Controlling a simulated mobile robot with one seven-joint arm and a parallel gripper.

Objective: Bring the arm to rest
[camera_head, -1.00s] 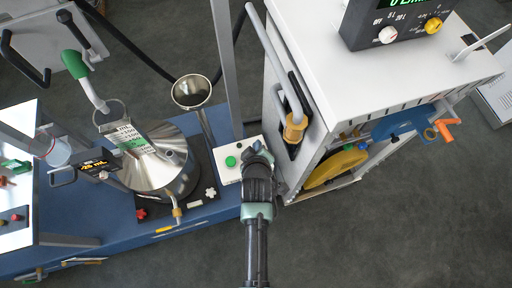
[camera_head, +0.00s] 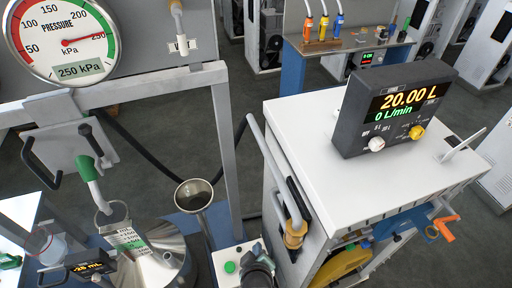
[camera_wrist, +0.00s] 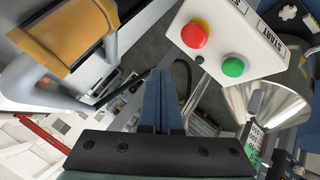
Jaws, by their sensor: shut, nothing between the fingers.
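My gripper (camera_head: 256,262) shows at the bottom edge of the head view, beside the white button box (camera_head: 228,254) with its green button (camera_head: 230,267). Most of my arm is below the picture. In the wrist view my gripper (camera_wrist: 165,95) has its two blue-grey fingers together, with nothing between them. The button box (camera_wrist: 232,60) is ahead and to the right there, with a red button (camera_wrist: 195,35) and a green button (camera_wrist: 233,67). The fingertips look apart from it.
A white dispenser cabinet (camera_head: 330,105) stands close on the right; its display (camera_head: 395,105) reads 20.00 L and 0 L/min. A nozzle and hose (camera_head: 290,220) hang on its side. A funnel (camera_head: 193,195), steel vessel (camera_head: 150,262) and pressure gauge (camera_head: 62,40) at 250 kPa are left.

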